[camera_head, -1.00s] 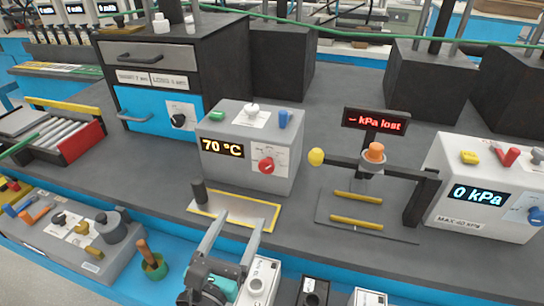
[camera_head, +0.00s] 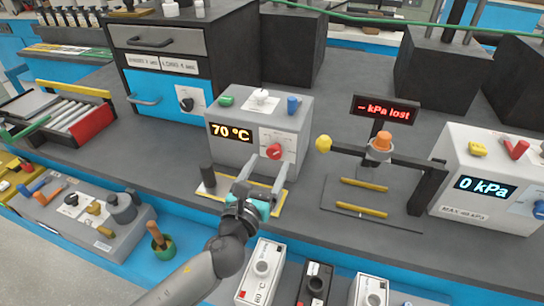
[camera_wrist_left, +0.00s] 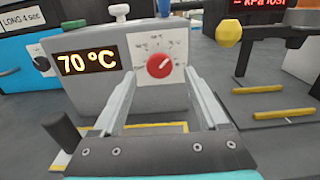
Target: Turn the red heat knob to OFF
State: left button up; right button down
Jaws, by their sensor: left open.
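The red heat knob (camera_head: 275,151) sits on a white dial plate on the front of a grey heater box (camera_head: 230,157). The box's display (camera_head: 230,132) reads 70 °C. In the left wrist view the knob (camera_wrist_left: 160,66) has a pale pointer line slanting up to the right; the dial's small labels are too blurred to read. My left gripper (camera_head: 262,171) is open and empty, with its fingers pointing at the box just below and in front of the knob. In the left wrist view the knob shows between and beyond the open fingers (camera_wrist_left: 160,95), apart from them. My right gripper is out of view.
A yellow-edged plate (camera_head: 275,205) with a dark upright post (camera_head: 207,177) lies below the gripper. A press stand with a yellow ball (camera_head: 323,143) stands to the right. A blue drawer cabinet (camera_head: 165,92) is behind left. Green, white and blue knobs top the heater box.

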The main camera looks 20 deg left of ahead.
aim_at(274, 155)
pick_arm(q)
jog(key=shift+w, duration=1.7)
grip_shut()
